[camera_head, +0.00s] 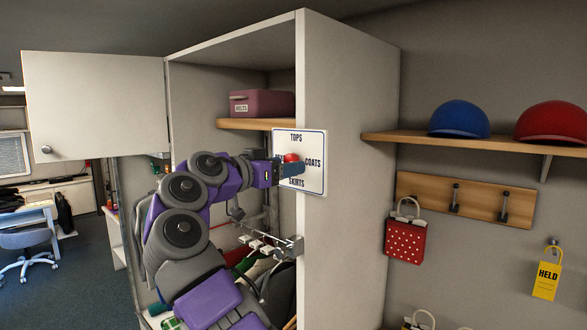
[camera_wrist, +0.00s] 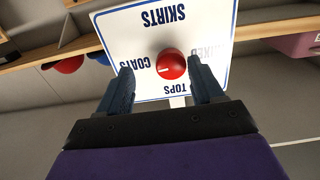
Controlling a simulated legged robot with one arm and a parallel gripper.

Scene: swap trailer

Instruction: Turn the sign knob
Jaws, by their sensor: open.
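The red round sign knob (camera_head: 291,158) sits in the middle of a white sign (camera_head: 313,183) on the edge of the cabinet's side panel. The sign reads TOPS, COATS and SKIRTS, with a fourth word partly hidden. The wrist view shows the knob (camera_wrist: 171,63) with a short white mark toward COATS, on the upside-down sign (camera_wrist: 125,25). My gripper (camera_wrist: 160,67) is open, with one finger on each side of the knob in the picture. Whether the fingers touch it I cannot tell. In the head view my gripper (camera_head: 293,169) partly covers the knob's lower part and the sign.
The open cabinet (camera_head: 345,180) stands around my arm, with a mauve box (camera_head: 262,104) on its shelf and hangers (camera_head: 265,245) below. Its door (camera_head: 95,105) is swung left. A wall shelf with blue (camera_head: 458,118) and red (camera_head: 553,122) helmets is at right.

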